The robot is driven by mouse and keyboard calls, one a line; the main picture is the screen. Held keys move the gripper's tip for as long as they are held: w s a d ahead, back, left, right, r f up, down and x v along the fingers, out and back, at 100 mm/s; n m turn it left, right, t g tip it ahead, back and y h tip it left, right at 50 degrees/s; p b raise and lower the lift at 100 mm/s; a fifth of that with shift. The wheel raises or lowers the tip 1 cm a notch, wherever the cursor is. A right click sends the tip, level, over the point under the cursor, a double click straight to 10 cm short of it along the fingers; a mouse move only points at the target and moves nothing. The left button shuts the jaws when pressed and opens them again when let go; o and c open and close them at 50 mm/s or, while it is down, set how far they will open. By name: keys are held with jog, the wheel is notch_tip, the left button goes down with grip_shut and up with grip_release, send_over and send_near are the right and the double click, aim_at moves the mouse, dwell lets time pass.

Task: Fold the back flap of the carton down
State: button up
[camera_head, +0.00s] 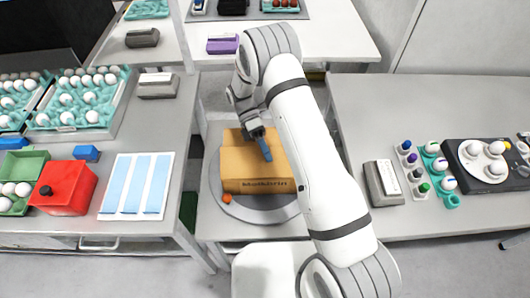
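A brown cardboard carton (250,185) with dark lettering on its front face sits on a round grey turntable (235,207) in the middle of the table. Its top looks mostly covered by brown panels. The back edge of the carton is partly hidden by my gripper and arm, so I cannot tell how the back flap stands.
A small orange object (227,198) lies at the turntable's front left. The left table holds trays of white eggs (70,122), a red box (62,190) and a blue-striped sheet (137,187). The right table holds a grey device (383,183) and egg holders. Bare table is free at the right.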

jog(key=b+v, duration=0.2)
jog(key=v, duration=0.5)
jog(key=shift+w+a+r, duration=0.1)
jog(key=shift+w+a, duration=0.1)
jog(key=shift+w, duration=0.05)
